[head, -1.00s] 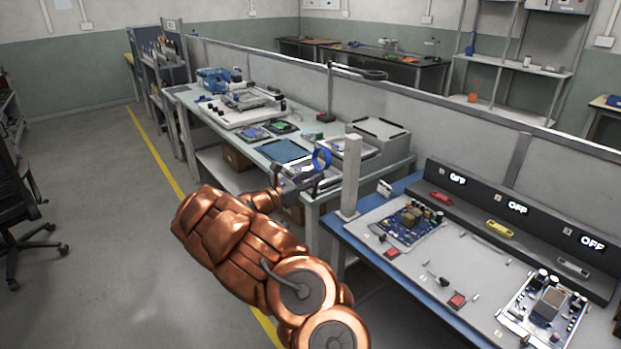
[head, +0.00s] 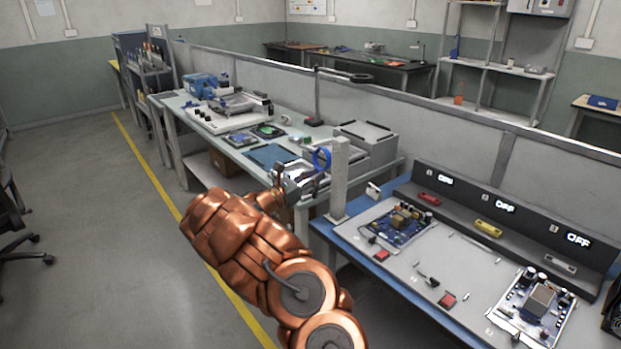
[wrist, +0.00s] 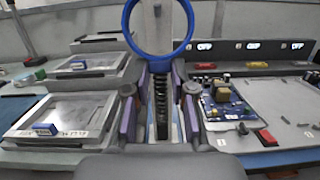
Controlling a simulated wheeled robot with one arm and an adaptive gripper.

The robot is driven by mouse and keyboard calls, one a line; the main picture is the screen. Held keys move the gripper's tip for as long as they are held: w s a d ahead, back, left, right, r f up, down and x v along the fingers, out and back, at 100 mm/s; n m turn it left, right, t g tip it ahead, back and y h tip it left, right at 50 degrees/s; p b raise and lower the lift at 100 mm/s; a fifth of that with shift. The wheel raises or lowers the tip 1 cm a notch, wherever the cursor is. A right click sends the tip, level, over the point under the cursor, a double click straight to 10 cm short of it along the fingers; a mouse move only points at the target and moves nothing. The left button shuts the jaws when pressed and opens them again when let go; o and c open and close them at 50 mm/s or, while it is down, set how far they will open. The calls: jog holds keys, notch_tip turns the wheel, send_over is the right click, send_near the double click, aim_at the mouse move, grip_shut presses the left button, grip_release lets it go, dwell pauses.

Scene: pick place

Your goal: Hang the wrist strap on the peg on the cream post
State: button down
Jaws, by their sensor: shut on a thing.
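The wrist strap shows as a blue ring (head: 314,160) just left of the cream post (head: 340,180). In the wrist view the blue ring (wrist: 130,32) stands upright above my fingertips, and a dark coiled cord (wrist: 162,105) hangs between the fingers. My gripper (head: 303,181) is shut on the strap; its fingers also show in the wrist view (wrist: 161,72). The post (wrist: 158,28) shows behind the ring in the wrist view, roughly centred in the opening. A small detail on the post there may be the peg, but it is too small to tell.
The post stands at the left corner of a blue-edged bench (head: 368,262) with circuit boards and a dark display panel (head: 515,215). A second bench (head: 220,140) behind holds trays and grey boxes (head: 365,145). Open floor (head: 90,220) lies to the left.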

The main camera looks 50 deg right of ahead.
jog(key=shift+s+d+f, duration=0.15)
jog(key=shift+s+d, duration=0.1)
jog(key=shift+d, duration=0.6)
jog(key=shift+s+d+f+b, duration=0.2)
jog(key=shift+d+f+b, duration=0.35)
jog(key=shift+d+b, duration=0.1)
jog(key=c, duration=0.9)
grip_release()
jog(key=v, duration=1.2)
jog(key=shift+r, duration=0.1)
